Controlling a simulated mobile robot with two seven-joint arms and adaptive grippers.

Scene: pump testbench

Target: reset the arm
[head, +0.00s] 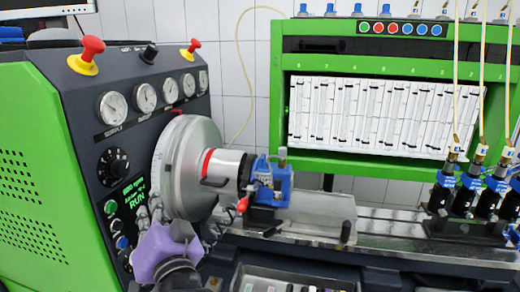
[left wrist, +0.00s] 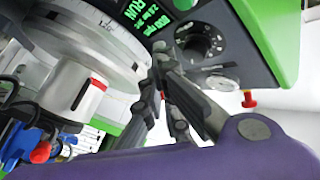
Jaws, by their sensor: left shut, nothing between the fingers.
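My left gripper (left wrist: 160,66) is shut and empty in the left wrist view, its fingertips together in front of the test bench's control panel. The panel's green RUN display (left wrist: 158,18) and black dial (left wrist: 200,42) are close beyond them. In the head view the purple end of my left arm (head: 165,250) covers the lower part of the panel, just left of the flywheel's lower edge. My right gripper is in neither view.
The large grey flywheel (head: 188,168) and the blue pump (head: 272,184) with a red-tipped lever are right of my arm. Red emergency knobs (head: 92,47) top the green cabinet (head: 30,170). Black-and-blue injectors (head: 466,195) stand at the far right of the bench rail (head: 400,245).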

